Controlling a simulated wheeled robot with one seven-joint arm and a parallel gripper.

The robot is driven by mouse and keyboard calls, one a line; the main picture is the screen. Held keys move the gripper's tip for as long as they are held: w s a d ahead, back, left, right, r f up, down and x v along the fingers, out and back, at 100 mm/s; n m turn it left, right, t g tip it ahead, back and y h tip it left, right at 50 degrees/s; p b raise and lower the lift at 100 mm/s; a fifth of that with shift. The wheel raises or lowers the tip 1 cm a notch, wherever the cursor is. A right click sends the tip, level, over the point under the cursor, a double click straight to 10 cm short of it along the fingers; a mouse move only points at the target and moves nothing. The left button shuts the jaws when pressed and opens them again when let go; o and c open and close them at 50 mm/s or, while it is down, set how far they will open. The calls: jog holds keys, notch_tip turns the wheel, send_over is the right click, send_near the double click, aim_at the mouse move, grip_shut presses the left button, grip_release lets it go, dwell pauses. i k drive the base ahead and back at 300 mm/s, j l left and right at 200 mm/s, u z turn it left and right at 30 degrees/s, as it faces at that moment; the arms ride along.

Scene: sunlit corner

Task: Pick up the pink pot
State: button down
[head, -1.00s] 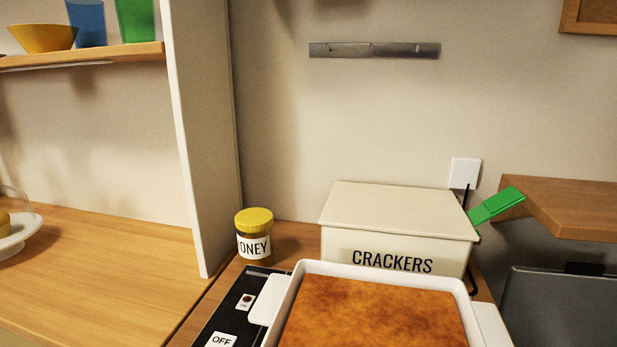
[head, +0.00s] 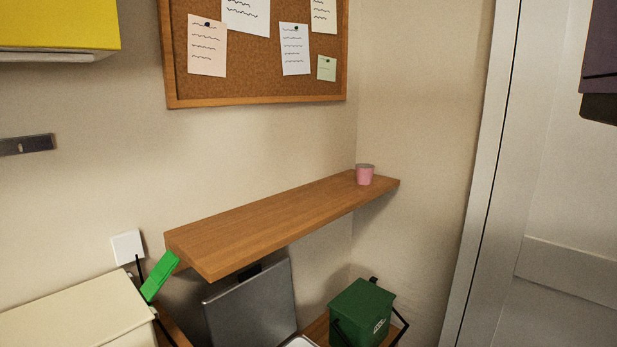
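A small pink pot (head: 365,176) stands upright at the far right end of a wooden wall shelf (head: 270,222), close to the corner of the room. Nothing touches it, and the rest of the shelf top is bare. My gripper is not in view.
Below the shelf are a grey metal panel (head: 250,308) and a dark green lidded bin (head: 361,312) with a black handle. A cream box (head: 75,318) and a green clip-like object (head: 160,276) are at lower left. A cork board (head: 262,82) hangs above; a white door (head: 560,200) is at right.

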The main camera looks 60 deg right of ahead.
aim_at(364, 172)
jog(key=z, duration=1.55)
